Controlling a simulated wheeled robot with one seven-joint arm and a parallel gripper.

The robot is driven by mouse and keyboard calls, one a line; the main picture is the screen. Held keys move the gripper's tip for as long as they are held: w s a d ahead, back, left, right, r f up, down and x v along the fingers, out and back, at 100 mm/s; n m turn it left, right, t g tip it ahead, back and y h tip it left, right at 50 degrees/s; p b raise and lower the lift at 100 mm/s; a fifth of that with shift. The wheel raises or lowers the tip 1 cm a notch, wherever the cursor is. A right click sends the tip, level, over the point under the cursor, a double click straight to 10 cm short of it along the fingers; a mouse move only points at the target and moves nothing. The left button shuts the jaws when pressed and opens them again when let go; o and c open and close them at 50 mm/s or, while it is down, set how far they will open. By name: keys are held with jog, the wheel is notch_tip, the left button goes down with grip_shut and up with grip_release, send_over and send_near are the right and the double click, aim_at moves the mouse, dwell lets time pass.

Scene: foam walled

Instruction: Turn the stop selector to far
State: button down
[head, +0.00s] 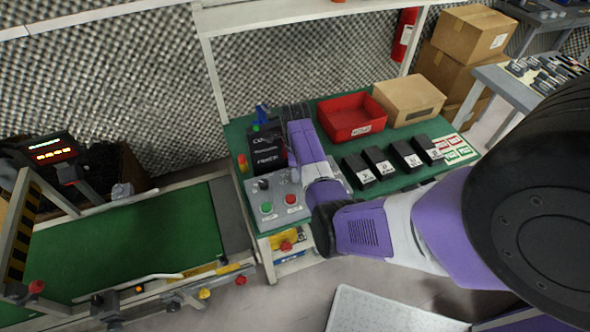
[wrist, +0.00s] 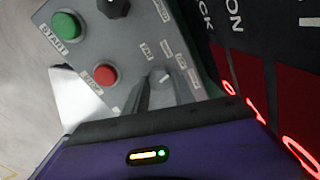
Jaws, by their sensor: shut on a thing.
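The grey control panel (wrist: 90,85) fills the upper left of the wrist view and shows on the green table (head: 285,194) in the head view. It carries a green START button (wrist: 66,25), a red STOP button (wrist: 105,75) and a black knob (wrist: 115,7). The stop selector (wrist: 164,76) is a small knob with a light mark, near small printed labels at the panel's right side. My gripper (wrist: 160,84) is shut on it, with dark fingers on either side. The fingers partly hide it, and its exact setting is unclear. My arm hides this spot in the head view.
A black box with white lettering (head: 266,150) stands right behind the panel; its red-marked face is close at right in the wrist view. A red bin (head: 351,117), a cardboard box (head: 408,100) and several black blocks (head: 358,171) stand further right. A green conveyor (head: 140,240) lies at left.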

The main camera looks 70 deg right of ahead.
jog(key=n+p, duration=0.1)
jog(key=n, duration=0.3)
jog(key=shift+r+n+p, duration=0.1)
jog(key=shift+n+p, duration=0.2)
jog(key=shift+p, duration=0.05)
jog(key=n+p, duration=0.1)
jog(key=n, duration=0.2)
jog(key=shift+n, duration=0.4)
jog(key=n, duration=0.3)
jog(key=shift+n+p, duration=0.3)
jog(key=shift+w+n, duration=0.1)
jog(key=shift+n, duration=1.8)
jog(key=c, duration=1.1)
grip_release()
jog(key=shift+o, duration=0.2)
jog(key=shift+d, duration=0.1)
jog(key=shift+r, duration=3.8)
